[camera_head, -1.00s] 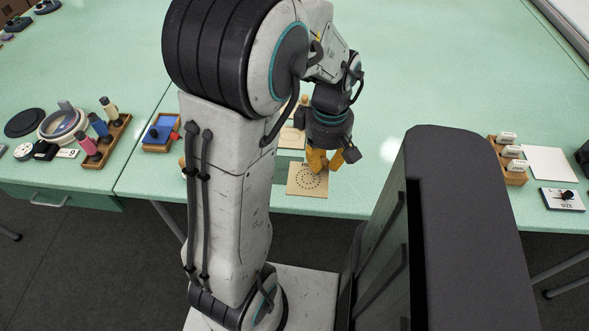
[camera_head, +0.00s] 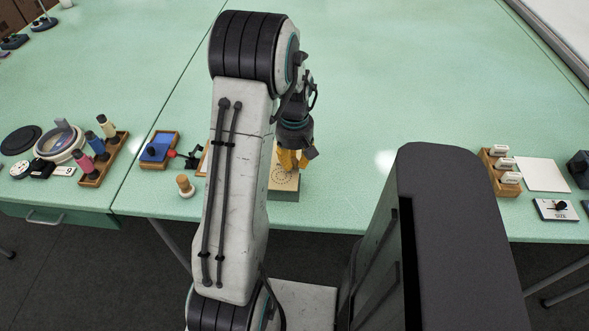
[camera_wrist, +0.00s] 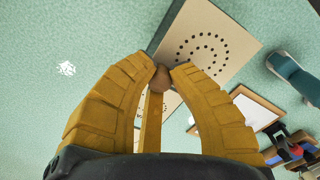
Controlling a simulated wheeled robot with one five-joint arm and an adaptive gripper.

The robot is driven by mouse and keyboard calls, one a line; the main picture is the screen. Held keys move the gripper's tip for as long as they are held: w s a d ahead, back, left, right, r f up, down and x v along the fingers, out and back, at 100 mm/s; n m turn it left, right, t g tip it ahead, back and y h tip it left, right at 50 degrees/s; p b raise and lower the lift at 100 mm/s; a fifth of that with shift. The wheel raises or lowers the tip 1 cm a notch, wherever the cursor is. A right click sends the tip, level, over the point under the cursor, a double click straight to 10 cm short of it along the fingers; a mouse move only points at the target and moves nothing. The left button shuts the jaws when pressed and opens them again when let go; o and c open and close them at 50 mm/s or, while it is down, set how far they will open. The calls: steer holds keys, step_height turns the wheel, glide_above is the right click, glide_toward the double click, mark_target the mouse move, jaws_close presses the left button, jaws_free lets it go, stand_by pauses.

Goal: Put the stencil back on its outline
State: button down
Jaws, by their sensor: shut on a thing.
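The stencil (camera_head: 284,179) is a thin tan board with rings of dark holes. It is below my gripper (camera_head: 291,160) in the head view, partly hidden by the fingers and arm. In the wrist view the stencil (camera_wrist: 205,45) fills the upper middle. My gripper (camera_wrist: 163,76) is shut on a small round brown knob (camera_wrist: 160,80) at the stencil's near edge. A darker green band shows below the stencil's front edge; I cannot tell whether the board is resting or held above the table. I cannot make out the outline.
A wooden peg (camera_head: 185,187) and a tray with a blue pad (camera_head: 157,150) are to the left, beside a bottle rack (camera_head: 103,158). A rack of white blocks (camera_head: 502,172) is on the right. The table behind my gripper is clear.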

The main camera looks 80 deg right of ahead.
mark_target(295, 171)
steer(key=shift+f, duration=2)
steer(key=shift+f, duration=0.15)
steer(key=c, duration=1.2)
jaws_free()
step_height(295, 171, up, 12)
steer(key=shift+r+p, duration=0.1)
steer(key=shift+p, duration=0.3)
steer(key=shift+r, duration=0.1)
